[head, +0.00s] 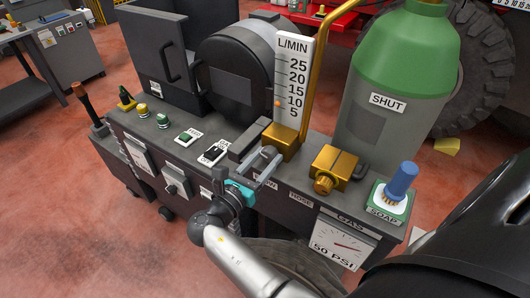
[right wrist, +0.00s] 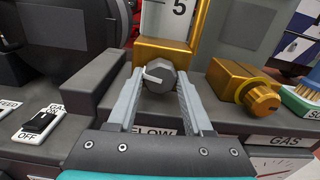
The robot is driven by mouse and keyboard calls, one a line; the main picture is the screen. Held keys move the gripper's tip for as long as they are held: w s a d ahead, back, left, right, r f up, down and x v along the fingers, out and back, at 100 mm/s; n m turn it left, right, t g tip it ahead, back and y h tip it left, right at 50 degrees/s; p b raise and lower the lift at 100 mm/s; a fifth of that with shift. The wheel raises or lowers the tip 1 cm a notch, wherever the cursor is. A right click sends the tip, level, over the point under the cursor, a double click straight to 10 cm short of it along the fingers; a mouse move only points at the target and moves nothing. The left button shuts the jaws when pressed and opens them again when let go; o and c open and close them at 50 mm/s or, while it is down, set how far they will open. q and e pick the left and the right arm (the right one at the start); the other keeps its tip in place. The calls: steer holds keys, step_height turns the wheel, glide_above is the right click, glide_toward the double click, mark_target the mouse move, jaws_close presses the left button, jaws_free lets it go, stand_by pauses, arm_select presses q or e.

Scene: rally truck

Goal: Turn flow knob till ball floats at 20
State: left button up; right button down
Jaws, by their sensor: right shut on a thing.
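The flow meter (head: 293,85) stands on a gold block, with a white L/MIN scale marked from 5 to 25. Its small orange ball (head: 277,103) sits at about the 10 mark in the head view. The grey flow knob (right wrist: 161,77) is on the front of the gold block, above the FLOW label (right wrist: 152,132). Its white pointer mark points left and slightly up. My right gripper (head: 264,160) reaches the knob; in the right wrist view its two fingers (right wrist: 160,82) are shut on the knob's sides. The ball is outside the right wrist view. My left gripper is not in view.
A gold hose fitting (head: 334,168) and a blue-handled brush (head: 402,182) in a SOAP holder are right of the knob. A green-topped gas cylinder (head: 398,85) labelled SHUT stands behind. A black switch (right wrist: 40,122) at OFF is to the left. A gauge (head: 342,242) reads 50 PSI.

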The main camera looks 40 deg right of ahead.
steer(key=n+p, duration=0.1)
steer(key=p, duration=0.1)
steer(key=n+p, duration=0.1)
steer(key=n, duration=0.1)
steer(key=shift+r+p, duration=0.25)
steer(key=shift+p, duration=0.15)
steer(key=shift+f+n+p, duration=0.15)
steer(key=shift+n+p, duration=0.9)
steer(key=shift+n, duration=0.05)
steer(key=shift+c, duration=1.5)
jaws_free()
steer(key=shift+f, duration=0.1)
